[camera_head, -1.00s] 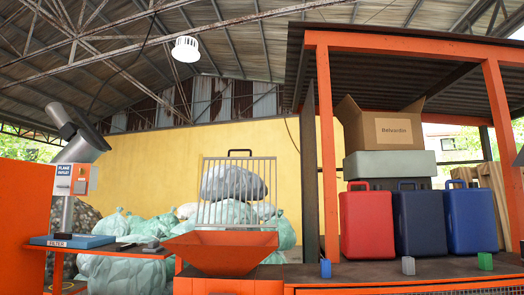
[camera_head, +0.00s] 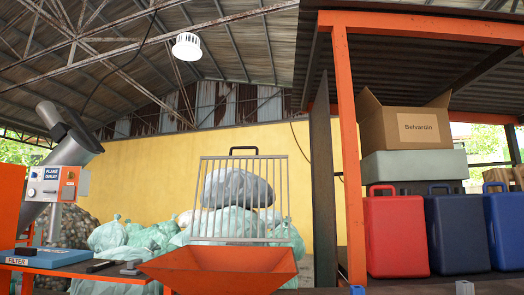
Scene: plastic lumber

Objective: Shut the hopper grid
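The hopper grid (camera_head: 238,197) is a grey barred panel with a black handle (camera_head: 244,150) on its top edge. It stands upright at the back of the orange hopper (camera_head: 220,268), so the grid is open. The hopper's mouth faces up at the bottom middle of the head view. Neither of my grippers shows in the head view.
A blue filter tray (camera_head: 45,257) and dark tools (camera_head: 105,266) lie on an orange bench left of the hopper. An orange post (camera_head: 349,150) and red (camera_head: 396,235) and navy (camera_head: 456,232) cases stand to the right. Bags (camera_head: 125,235) are piled behind.

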